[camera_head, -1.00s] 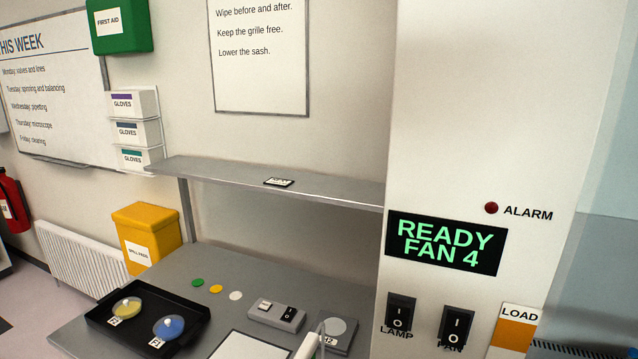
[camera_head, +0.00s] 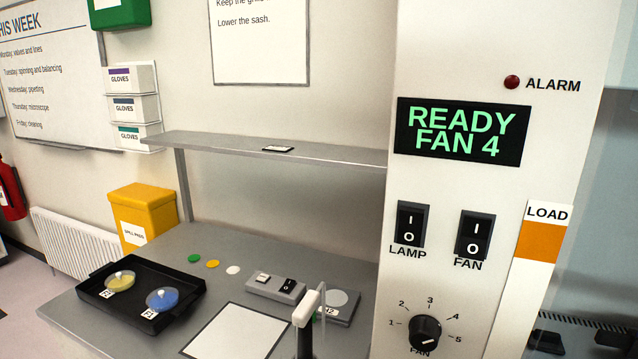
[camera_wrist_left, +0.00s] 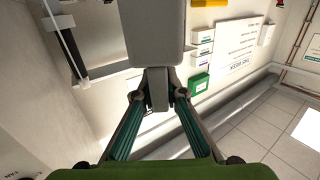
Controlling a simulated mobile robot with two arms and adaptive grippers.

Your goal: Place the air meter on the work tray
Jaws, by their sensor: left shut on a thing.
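In the left wrist view my left gripper (camera_wrist_left: 159,97) is shut on a plain grey thing (camera_wrist_left: 156,38), a broad block with a narrower neck between the fingertips. I take it to be the air meter; no label on it shows. Neither this gripper nor my right gripper shows in the head view. No thing in view is labelled as the work tray.
The grey bench (camera_head: 225,262) carries a switch box (camera_head: 275,288), a pale sheet (camera_head: 235,332) and a white-topped upright tool (camera_head: 307,306). A shelf (camera_head: 330,155) spans above. A white panel (camera_head: 450,185) with switches stands right; dark items behind it are partly hidden.

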